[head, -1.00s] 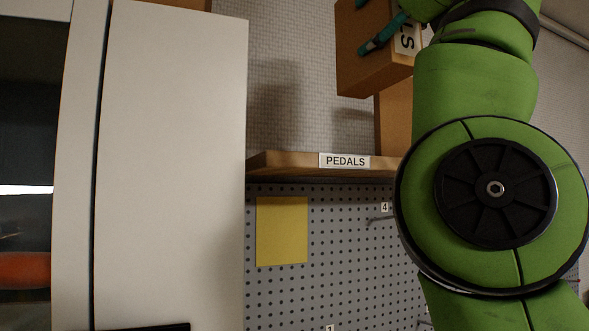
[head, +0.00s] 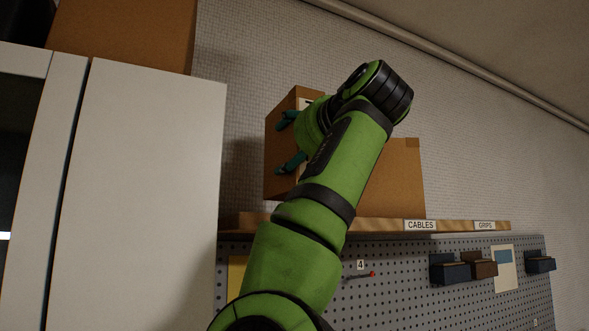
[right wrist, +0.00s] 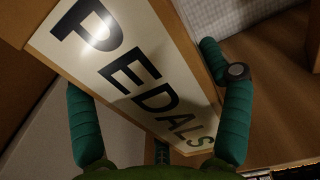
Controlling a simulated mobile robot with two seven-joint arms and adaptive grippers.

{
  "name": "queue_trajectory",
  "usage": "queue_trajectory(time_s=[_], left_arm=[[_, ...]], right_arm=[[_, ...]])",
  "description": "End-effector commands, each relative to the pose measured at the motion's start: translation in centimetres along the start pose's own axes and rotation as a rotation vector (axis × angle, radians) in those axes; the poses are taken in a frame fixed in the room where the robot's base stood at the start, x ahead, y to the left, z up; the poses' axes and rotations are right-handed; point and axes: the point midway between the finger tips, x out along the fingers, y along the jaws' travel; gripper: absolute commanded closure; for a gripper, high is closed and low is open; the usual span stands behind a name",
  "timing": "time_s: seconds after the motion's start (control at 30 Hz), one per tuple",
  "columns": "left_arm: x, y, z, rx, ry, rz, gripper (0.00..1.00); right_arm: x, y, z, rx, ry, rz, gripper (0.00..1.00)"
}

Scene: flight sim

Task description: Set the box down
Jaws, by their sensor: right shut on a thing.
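The box (head: 280,155) is brown cardboard and stands upright just above the left part of the wooden shelf (head: 247,224). I cannot tell whether its bottom touches the shelf. In the right wrist view its white label (right wrist: 122,75) reads PEDALS. My right gripper (head: 289,142) is shut on the box, with its teal fingers on the box's sides; the fingers also show in the right wrist view (right wrist: 160,118). My right arm hides part of the box and of the shelf's front edge. My left gripper is not in view.
Another cardboard box (head: 402,175) stands on the shelf to the right, partly behind my arm. Shelf labels read CABLES (head: 420,225) and GRIPS (head: 485,225). A tall pale cabinet (head: 150,190) stands at left with a box (head: 125,35) on top. A pegboard (head: 400,290) with bins hangs below.

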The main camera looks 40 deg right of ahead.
Motion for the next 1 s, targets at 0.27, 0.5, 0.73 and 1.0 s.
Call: queue_trajectory(time_s=[0.27,0.5,0.73,1.0], left_arm=[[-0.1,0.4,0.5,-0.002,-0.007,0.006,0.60],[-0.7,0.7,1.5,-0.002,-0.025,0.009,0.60],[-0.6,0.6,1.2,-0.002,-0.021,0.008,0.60],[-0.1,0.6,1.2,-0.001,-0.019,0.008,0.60]], right_arm=[[0.0,0.0,-1.7,0.001,-0.004,-0.002,0.71],[-0.1,0.0,-3.6,-0.001,-0.007,-0.001,0.71],[-0.1,0.0,-3.9,-0.001,-0.006,-0.001,0.71],[0.0,0.0,-4.4,0.000,-0.002,-0.001,0.09]])
